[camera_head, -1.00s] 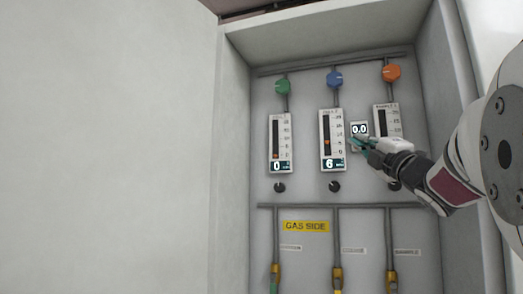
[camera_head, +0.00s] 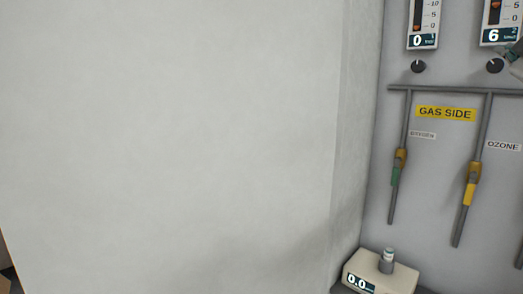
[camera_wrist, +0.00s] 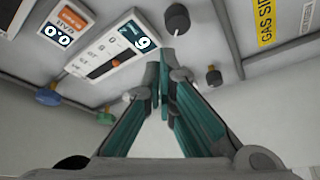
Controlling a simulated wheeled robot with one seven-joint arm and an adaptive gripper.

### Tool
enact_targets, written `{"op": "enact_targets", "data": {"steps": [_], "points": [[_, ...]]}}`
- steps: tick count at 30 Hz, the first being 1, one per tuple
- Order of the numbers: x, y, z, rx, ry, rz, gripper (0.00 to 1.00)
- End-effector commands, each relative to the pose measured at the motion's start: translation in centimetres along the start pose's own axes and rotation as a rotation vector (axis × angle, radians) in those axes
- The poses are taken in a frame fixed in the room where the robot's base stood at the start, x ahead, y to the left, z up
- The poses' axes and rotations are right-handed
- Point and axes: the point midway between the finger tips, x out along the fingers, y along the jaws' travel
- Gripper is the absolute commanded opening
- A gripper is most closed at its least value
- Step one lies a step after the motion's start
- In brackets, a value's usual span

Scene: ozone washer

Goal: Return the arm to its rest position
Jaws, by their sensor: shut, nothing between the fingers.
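My gripper (camera_wrist: 160,88) shows in the wrist view with its teal fingers drawn together and nothing between the tips. The tips are in front of the grey gas panel, near a flow meter (camera_wrist: 105,55) whose display appears upside down. In the head view only a small part of my gripper shows at the right edge, by the flow meter reading 6 (camera_head: 500,22). The rest of my arm is outside the head view.
The panel carries a flow meter reading 0 (camera_head: 423,25), black knobs (camera_head: 418,66), a yellow GAS SIDE label (camera_head: 445,114) and pipes with green and yellow valve handles (camera_head: 469,194). A box reading 0.0 (camera_head: 381,273) stands below. A bare wall (camera_head: 180,140) fills the left.

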Motion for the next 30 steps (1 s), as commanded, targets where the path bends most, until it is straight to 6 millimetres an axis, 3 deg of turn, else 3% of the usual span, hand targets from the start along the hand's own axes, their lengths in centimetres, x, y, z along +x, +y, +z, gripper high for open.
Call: {"op": "enact_targets", "data": {"steps": [3, 8, 15, 18, 22, 26, 30], "points": [[-3.3, -7.0, -0.8, 0.215, -0.120, -0.182, 0.00], [-9.7, -16.1, -1.5, 0.426, -0.302, -0.430, 0.00], [-22.3, -26.8, -2.2, 0.589, -0.589, -0.768, 0.00], [-27.7, -29.7, -2.1, 0.611, -0.708, -0.883, 0.00], [-33.2, -31.9, -1.6, 0.613, -0.834, -0.987, 0.00], [-36.3, -32.9, -1.2, 0.606, -0.906, -1.040, 0.00], [-37.2, -33.1, -1.1, 0.603, -0.930, -1.054, 0.00]]}}
